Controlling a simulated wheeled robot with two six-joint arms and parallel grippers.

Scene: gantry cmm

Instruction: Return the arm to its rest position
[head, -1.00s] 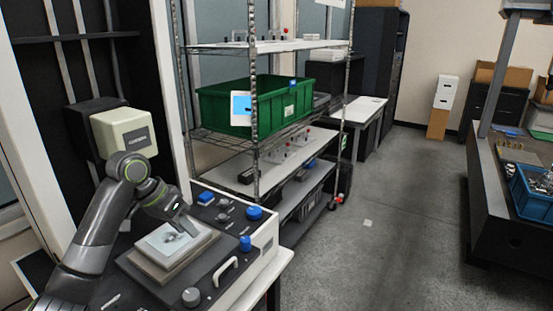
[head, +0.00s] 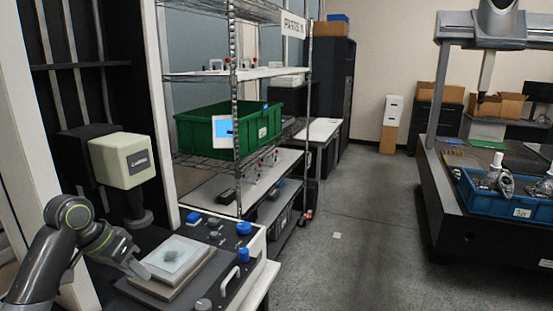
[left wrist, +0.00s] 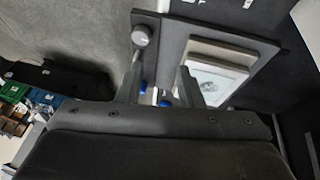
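My left arm comes in from the left in the head view. Its left gripper (head: 140,268) is at the left edge of a pale square plate (head: 174,258) on the dark control panel (head: 232,262). In the left wrist view the two fingers (left wrist: 160,82) stand apart with nothing between them, so the gripper is open. The plate also shows there, beyond the right finger (left wrist: 212,82). I cannot tell whether the fingers touch the plate. My right gripper is in neither view.
A white and black instrument head (head: 124,160) stands behind the panel. Blue knobs (head: 243,228) and a white handle (head: 230,277) rise from the panel. A wire shelf holds a green bin (head: 195,130). A gantry machine with a blue bin (head: 500,200) stands right.

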